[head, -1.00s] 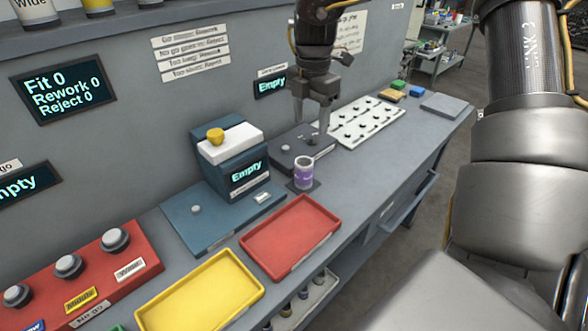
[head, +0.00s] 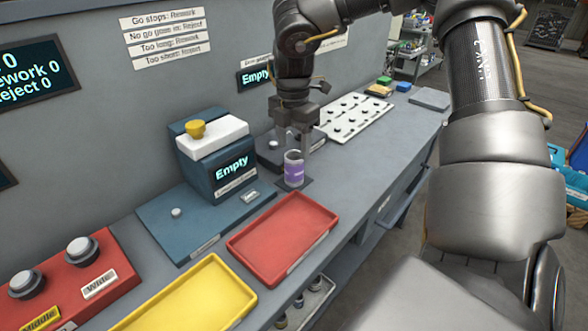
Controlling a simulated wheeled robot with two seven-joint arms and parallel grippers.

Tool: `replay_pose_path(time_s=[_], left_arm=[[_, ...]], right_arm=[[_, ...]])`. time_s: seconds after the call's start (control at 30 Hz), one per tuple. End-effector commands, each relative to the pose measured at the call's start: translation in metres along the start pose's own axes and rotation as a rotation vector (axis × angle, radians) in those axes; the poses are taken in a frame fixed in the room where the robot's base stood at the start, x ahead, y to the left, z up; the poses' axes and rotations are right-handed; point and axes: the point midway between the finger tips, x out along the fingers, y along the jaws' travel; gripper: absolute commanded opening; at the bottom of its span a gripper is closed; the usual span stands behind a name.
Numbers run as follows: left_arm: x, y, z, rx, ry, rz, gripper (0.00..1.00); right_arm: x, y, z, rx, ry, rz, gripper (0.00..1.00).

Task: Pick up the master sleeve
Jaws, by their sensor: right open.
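The master sleeve (head: 293,174), a small upright cylinder with a purple band and a pale rim, stands on a small dark pad on the grey bench. My right gripper (head: 297,145) points down, open, with its fingertips at the top of the sleeve in the picture. I cannot tell whether the fingers straddle the sleeve or hang just behind it. My left gripper is not in view.
A blue gauge (head: 218,158) reading "Empty" stands left of the sleeve. A red tray (head: 282,282) and a yellow tray (head: 205,268) lie in front. A dark block (head: 262,150) and a white pegged board (head: 352,122) sit behind. A red stand (head: 75,285) is at the left.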

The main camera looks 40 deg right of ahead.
Motion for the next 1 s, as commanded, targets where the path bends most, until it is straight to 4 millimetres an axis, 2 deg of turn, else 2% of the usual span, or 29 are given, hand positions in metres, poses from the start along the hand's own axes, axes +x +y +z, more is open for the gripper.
replay_pose_path(time_s=[0.1, 0.4, 0.53, 0.7, 1.0], left_arm=[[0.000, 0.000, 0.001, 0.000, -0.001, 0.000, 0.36], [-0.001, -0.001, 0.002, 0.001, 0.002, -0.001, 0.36], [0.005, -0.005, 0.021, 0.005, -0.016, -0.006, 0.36], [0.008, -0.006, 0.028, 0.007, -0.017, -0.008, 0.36], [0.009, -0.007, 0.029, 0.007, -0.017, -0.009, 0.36]], right_arm=[[0.013, 0.000, -0.001, -0.001, 0.001, -0.001, 0.55], [0.026, 0.000, -0.001, -0.002, 0.001, -0.002, 0.55], [0.046, -0.002, 0.000, -0.003, 0.003, -0.004, 0.55], [0.066, -0.002, 0.000, -0.002, 0.001, -0.001, 0.55], [0.069, -0.001, 0.000, -0.002, 0.000, 0.001, 0.54]])
